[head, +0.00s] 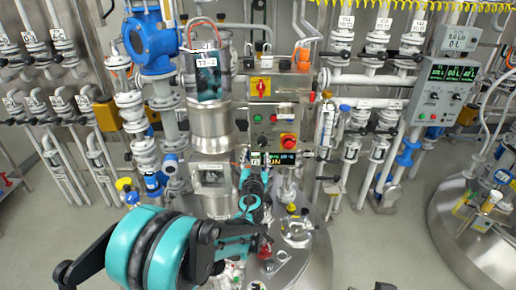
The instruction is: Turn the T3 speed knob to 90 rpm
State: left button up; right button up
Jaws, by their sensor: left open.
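The T3 control box (276,112) stands in the middle of the head view, beside the motor labelled T3 (207,75). It carries a yellow and red switch (261,87), small buttons and a red mushroom button (288,141). A lit display (274,159) sits below; its digits are too small to read surely. I cannot clearly make out the speed knob. My left gripper (252,181) is open just below and left of the display, in front of the column over the vessel. I cannot tell whether it touches anything.
The vessel lid (315,262) with fittings, including a red one (265,248), lies under my left arm. A second control panel (440,91) and another vessel (470,238) stand at the right. Pipes and valves line the back.

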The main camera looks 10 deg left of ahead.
aim_at(262, 144)
pick_arm(q)
jog(key=shift+m+h, duration=0.3)
jog(key=shift+h, duration=0.1)
jog(key=w, duration=0.2)
jog(key=w+f+b, duration=0.1)
jog(key=w, duration=0.5)
jog(key=shift+d+f+b, duration=0.2)
jog(key=shift+f+b, duration=0.15)
jog(key=shift+f, duration=0.05)
jog(key=shift+w+a+r, duration=0.1)
jog(key=shift+w, duration=0.55)
jog(key=c, duration=1.2)
